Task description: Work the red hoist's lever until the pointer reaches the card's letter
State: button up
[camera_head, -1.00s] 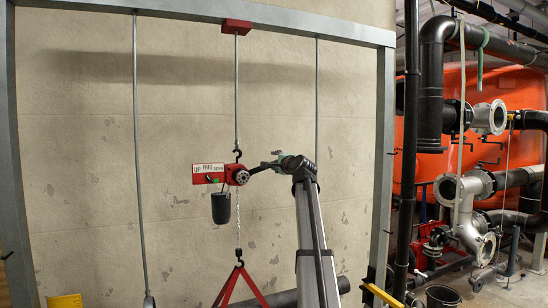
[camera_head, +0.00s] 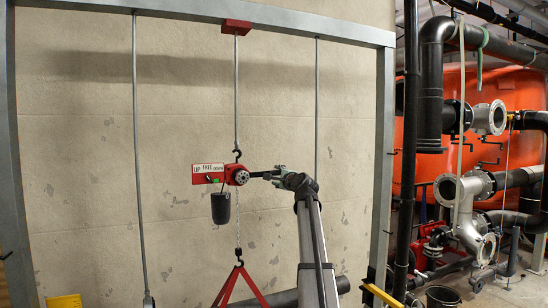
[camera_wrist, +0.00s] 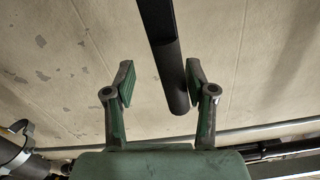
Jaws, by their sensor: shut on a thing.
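The red hoist (camera_head: 236,176) hangs on a rod from the beam, with a plate marked UP, FREE and DOWN. Its black lever (camera_head: 264,175) points right, about level. In the wrist view the lever (camera_wrist: 173,70) runs between the fingers of my gripper (camera_wrist: 160,82), nearer the right one. A dark cylinder (camera_head: 221,208) hangs below the plate. A chain runs down from the hoist to a red triangular sling (camera_head: 239,284). I cannot make out a pointer or a card letter.
A grey steel frame (camera_head: 384,150) surrounds the hoist, with thin rods (camera_head: 139,150) on both sides and a concrete wall behind. A yellow object (camera_head: 65,301) shows at the lower left. Pipes and valves (camera_head: 470,200) stand at the right, outside the frame.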

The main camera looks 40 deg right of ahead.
jog(key=shift+a+f+m, duration=0.1)
jog(key=shift+f+m, duration=0.2)
jog(key=shift+f, duration=0.65)
jog(key=f, duration=0.2)
jog(key=a+f+m, duration=0.1)
jog(key=shift+w+a+f, duration=0.1)
jog(key=shift+w+f, duration=0.05)
jog(key=shift+f, duration=0.25)
jog(key=shift+a+m, duration=0.1)
jog(key=shift+m, duration=0.2)
jog(key=f, duration=0.1)
jog(key=a+f+m+p, duration=0.1)
jog(key=a+f, duration=0.1)
jog(key=shift+w+f, duration=0.2)
jog(key=shift+w, duration=0.05)
